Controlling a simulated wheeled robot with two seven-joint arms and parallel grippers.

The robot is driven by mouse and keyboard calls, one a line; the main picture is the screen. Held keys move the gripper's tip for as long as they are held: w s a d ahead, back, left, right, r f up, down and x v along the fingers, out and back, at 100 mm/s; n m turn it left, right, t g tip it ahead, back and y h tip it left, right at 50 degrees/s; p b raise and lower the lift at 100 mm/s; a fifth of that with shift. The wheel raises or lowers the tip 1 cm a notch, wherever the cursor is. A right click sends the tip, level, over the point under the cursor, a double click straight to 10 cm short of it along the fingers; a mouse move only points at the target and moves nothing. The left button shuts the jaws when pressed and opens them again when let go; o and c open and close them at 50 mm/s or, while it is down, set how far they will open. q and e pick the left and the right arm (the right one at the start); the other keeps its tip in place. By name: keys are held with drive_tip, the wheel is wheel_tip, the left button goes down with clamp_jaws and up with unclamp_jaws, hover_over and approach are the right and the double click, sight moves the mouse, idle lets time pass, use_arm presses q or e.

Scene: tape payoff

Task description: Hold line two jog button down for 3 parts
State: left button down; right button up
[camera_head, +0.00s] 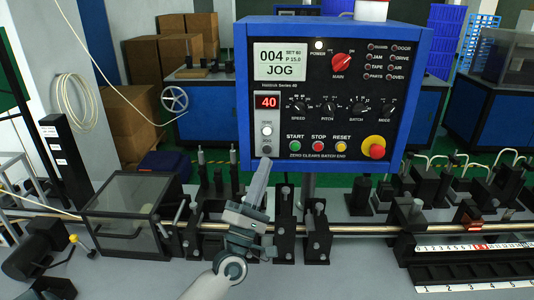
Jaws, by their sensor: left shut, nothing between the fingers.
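The blue control box (214,90) stands upright behind the line. Its display (280,62) reads 004, SET 80, P 15.0 and JOG. On its left column, a lit white button (267,130) sits above a dark button (267,150) with small lettering. My left gripper (265,163) comes up from below, shut and empty, its tips just under the dark button. I cannot tell whether they touch it. My right gripper is not in view.
A red readout (267,102) shows 40. START (295,139), STOP (318,139) and RESET (341,139) buttons and a red emergency knob (375,148) are nearby. A clear-covered box (130,205) and several black fixtures line the bench below.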

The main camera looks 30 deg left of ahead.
sight(267, 150)
use_arm(q)
drive_tip(key=shift+w+a+b, duration=0.2)
drive_tip(key=shift+w+a, duration=0.25)
drive_tip(key=shift+w, duration=0.25)
drive_tip(key=shift+w+a+b, duration=0.15)
drive_tip(key=shift+w+a, duration=0.25)
drive_tip(key=shift+w, duration=0.25)
drive_tip(key=shift+w+a+b, duration=0.3)
drive_tip(key=shift+w+a, duration=0.15)
drive_tip(key=shift+w, duration=0.25)
idle(6.0)
